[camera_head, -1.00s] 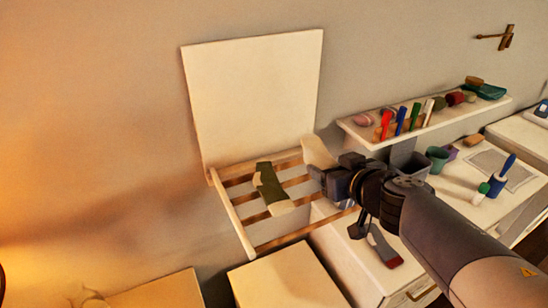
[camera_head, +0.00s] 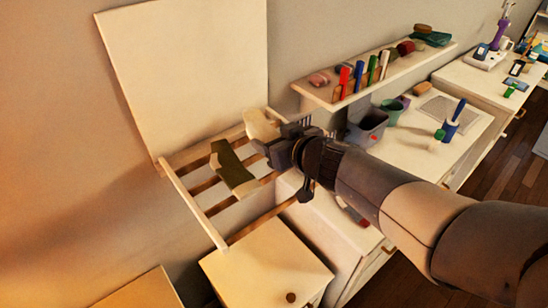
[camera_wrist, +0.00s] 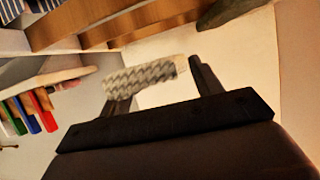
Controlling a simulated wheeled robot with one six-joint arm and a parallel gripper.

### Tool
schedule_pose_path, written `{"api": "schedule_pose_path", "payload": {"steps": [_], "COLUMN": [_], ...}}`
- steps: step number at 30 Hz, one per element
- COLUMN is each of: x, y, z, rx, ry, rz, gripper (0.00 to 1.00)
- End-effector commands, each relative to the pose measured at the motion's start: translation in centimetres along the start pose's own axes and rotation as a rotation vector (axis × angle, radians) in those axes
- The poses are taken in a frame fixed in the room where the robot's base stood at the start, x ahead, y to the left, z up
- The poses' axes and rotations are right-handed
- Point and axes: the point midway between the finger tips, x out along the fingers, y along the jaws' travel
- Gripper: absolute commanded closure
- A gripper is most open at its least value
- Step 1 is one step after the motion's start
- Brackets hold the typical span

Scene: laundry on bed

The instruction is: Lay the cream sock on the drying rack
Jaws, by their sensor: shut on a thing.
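The cream sock (camera_head: 262,124) is held in my gripper (camera_head: 277,143) by the far right corner of the drying rack (camera_head: 193,205). In the wrist view, the sock (camera_wrist: 146,74), with a grey-and-white woven look, lies across between the two fingers (camera_wrist: 155,84). My gripper is shut on it. The rack's wooden slats (camera_wrist: 160,16) show beyond the sock in the wrist view. I cannot tell whether the sock touches the rack.
A dark green sock (camera_head: 230,168) lies across the rack's slats. A white panel (camera_head: 190,70) stands behind the rack. A shelf (camera_head: 385,78) with several small items is to the right. A dark bin (camera_head: 366,130) stands on the counter (camera_head: 415,152), near my arm.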

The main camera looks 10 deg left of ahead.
Motion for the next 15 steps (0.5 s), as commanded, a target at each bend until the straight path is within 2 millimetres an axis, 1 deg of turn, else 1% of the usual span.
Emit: {"api": "schedule_pose_path", "payload": {"steps": [5, 12, 15], "x": [0.3, 1.4, 1.6], "y": [0.0, 0.0, 0.0], "z": [0.8, 3.4, 3.9], "rx": [0.000, 0.001, 0.000], "ry": [0.000, -0.001, 0.000], "rz": [0.000, 0.000, 0.000], "gripper": [0.60, 0.60, 0.60]}}
